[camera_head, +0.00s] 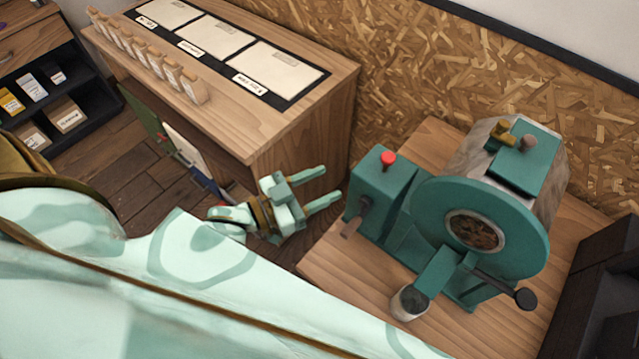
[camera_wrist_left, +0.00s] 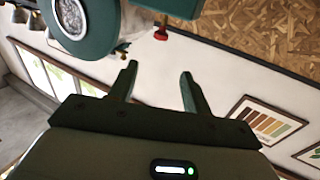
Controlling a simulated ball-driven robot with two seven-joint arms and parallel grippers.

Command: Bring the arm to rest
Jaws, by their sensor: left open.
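My left gripper (camera_head: 331,185) is open and empty. It hangs in the gap between the wooden counter and the roaster's table, just left of the green roaster (camera_head: 481,231), apart from it. In the left wrist view, the two fingers of my left gripper (camera_wrist_left: 158,82) stand apart with nothing between them. The roaster (camera_wrist_left: 82,22) shows at the top left there, beyond the fingers. A pale mint arm of mine fills the lower left of the head view. My right gripper is not in view.
The roaster has a red button (camera_head: 388,159), a handle with a black knob (camera_head: 525,298) and a small cup (camera_head: 408,304) under its chute. The wooden counter (camera_head: 262,128) carries several sample bags and paper sheets. A dark shelf (camera_head: 62,98) stands at the left.

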